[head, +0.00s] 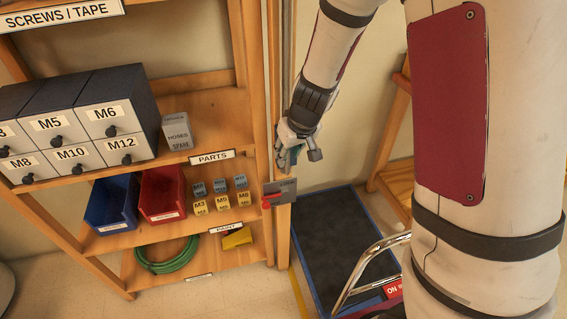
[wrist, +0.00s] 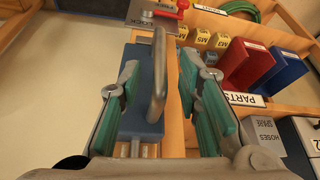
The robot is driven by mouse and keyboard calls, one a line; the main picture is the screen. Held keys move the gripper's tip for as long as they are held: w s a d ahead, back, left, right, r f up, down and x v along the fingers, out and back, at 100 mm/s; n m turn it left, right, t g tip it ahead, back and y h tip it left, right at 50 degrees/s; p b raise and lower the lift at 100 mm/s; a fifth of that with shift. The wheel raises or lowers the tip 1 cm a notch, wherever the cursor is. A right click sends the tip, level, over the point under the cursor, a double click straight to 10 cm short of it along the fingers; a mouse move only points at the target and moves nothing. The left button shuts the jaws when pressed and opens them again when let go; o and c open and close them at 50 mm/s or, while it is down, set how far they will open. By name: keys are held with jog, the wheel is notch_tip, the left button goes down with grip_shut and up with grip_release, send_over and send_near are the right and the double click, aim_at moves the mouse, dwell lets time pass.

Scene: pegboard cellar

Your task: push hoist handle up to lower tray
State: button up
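My gripper (head: 291,152) is at the shelf's right post, above a grey lock plate (head: 280,189) with a red knob. In the wrist view, my gripper (wrist: 160,82) has its teal-padded fingers apart. A grey metal handle (wrist: 159,78) and a blue block (wrist: 148,98) lie between them in the picture. The right finger shows a gap to the handle. The left finger overlaps the block's edge, and I cannot tell whether it touches. The plate, marked LOCK (wrist: 141,14), is beyond the fingertips with its red knob (wrist: 181,5). I cannot make out the hoist tray in either view.
The wooden shelf (head: 190,255) on the left holds drawers (head: 85,120), a blue bin (head: 111,203), a red bin (head: 162,193) and several small boxes. A dark, blue-edged platform (head: 345,245) with a metal rail (head: 362,270) is on the floor to the right.

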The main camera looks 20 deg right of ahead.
jog(key=b+x, duration=0.1)
jog(key=x, duration=0.5)
jog(key=shift+b, duration=0.3)
grip_shut()
